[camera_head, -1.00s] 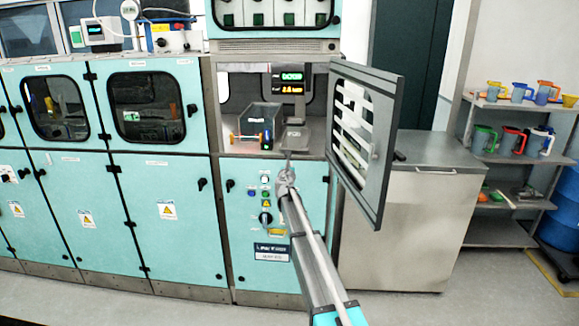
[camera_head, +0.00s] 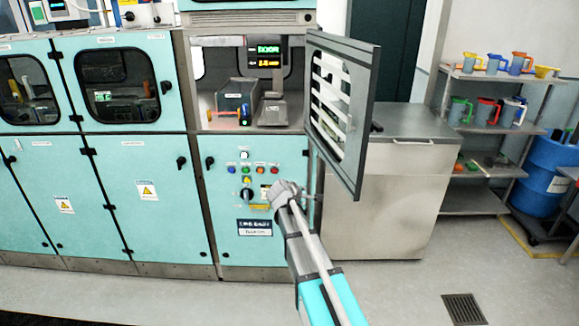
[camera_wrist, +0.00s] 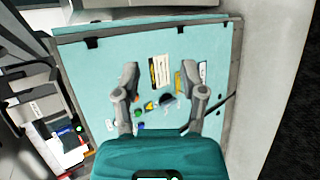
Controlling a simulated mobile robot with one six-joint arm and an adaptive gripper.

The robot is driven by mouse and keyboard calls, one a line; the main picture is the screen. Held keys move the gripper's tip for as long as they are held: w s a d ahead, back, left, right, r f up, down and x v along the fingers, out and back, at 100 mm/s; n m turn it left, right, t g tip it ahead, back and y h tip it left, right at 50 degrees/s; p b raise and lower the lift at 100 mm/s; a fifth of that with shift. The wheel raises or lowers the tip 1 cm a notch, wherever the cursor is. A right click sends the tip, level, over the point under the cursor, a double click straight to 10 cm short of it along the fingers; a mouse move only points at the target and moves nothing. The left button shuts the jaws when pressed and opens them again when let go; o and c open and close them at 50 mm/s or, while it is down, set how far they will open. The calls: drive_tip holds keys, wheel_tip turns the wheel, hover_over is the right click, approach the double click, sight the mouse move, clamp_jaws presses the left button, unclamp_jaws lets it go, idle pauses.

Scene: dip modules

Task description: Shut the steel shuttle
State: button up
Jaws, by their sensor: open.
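I cannot tell for sure which thing is the steel shuttle. A grey open-topped box (camera_head: 235,90) with small green and blue lights stands in the open cabinet bay, left of a small scale-like stand (camera_head: 272,108). The bay's dark-framed slatted door (camera_head: 364,110) stands open to the right. My gripper (camera_head: 284,188) is below the bay, in front of the teal control panel (camera_head: 215,225). In the wrist view my gripper (camera_wrist: 160,78) has its two fingers apart with nothing between them, facing the panel (camera_wrist: 85,65). The bay shows at the left there.
The panel has several coloured buttons (camera_head: 245,170) and a dark knob (camera_head: 247,193). A steel counter (camera_head: 380,200) stands right of the door, then a shelf (camera_head: 475,208) with jugs and a blue barrel (camera_head: 548,175). The floor in front (camera_head: 400,290) is clear.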

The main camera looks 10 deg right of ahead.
drive_tip(key=s+a+f+m+g+y, duration=0.2)
drive_tip(key=s+a+m, duration=0.1)
drive_tip(key=s, duration=0.7)
drive_tip(key=s+a+f+m+g+y, duration=0.3)
drive_tip(key=s+m, duration=0.2)
drive_tip(key=s, duration=0.5)
drive_tip(key=s+a+f+m+g+y, duration=0.2)
drive_tip(key=s+a+m+g, duration=0.1)
drive_tip(key=s, duration=0.7)
drive_tip(key=shift+f+m+y, duration=0.3)
drive_tip(key=shift+f+m, duration=0.1)
drive_tip(key=shift+m, duration=0.2)
drive_tip(key=shift+s, duration=0.15)
